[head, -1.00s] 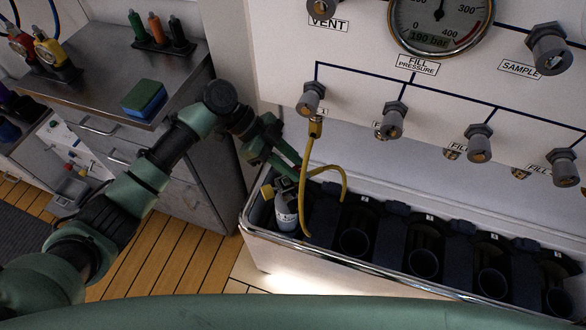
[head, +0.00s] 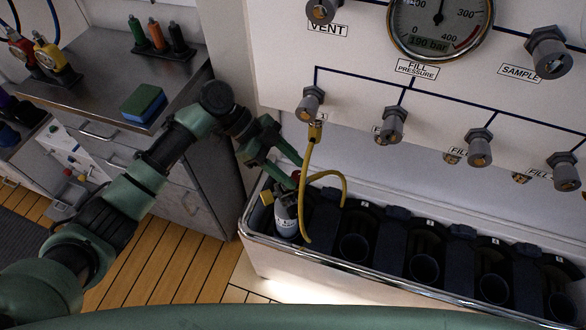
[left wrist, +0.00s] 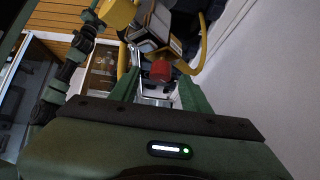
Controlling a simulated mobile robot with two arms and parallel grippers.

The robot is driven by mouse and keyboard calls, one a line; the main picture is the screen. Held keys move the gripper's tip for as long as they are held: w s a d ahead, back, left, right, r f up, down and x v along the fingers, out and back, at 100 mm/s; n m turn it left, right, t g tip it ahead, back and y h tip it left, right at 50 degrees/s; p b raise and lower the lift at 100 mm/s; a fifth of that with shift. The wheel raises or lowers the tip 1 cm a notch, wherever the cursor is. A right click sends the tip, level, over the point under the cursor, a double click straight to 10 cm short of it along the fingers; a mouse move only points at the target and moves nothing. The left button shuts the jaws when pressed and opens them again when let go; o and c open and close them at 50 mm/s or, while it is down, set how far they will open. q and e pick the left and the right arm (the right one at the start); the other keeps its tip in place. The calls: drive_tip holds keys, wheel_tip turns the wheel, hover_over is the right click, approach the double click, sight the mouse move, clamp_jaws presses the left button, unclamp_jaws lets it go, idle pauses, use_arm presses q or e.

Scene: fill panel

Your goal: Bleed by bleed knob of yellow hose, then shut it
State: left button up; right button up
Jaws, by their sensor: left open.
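The yellow hose (head: 308,165) hangs from the leftmost fill valve (head: 311,103) and loops down to a small grey cylinder (head: 286,222) in the left end of the trough. A yellow knob (head: 267,197) sits on the left of the cylinder top. A red knob (head: 296,175) shows at my left fingertips; the red knob (left wrist: 160,70) also shows in the left wrist view, just beyond the finger gap. My left gripper (head: 295,176) is open above the cylinder, its fingers pointing at the red knob; contact cannot be told. My right gripper is out of view.
The trough's metal rim (head: 400,288) runs along the front, with several empty dark holders to the right. A gauge (head: 440,22) on the white panel reads 190 bar. A steel bench (head: 95,85) with a sponge (head: 144,103) stands left.

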use_arm(q)
drive_tip(key=v, duration=0.7)
drive_tip(key=shift+b, duration=0.4)
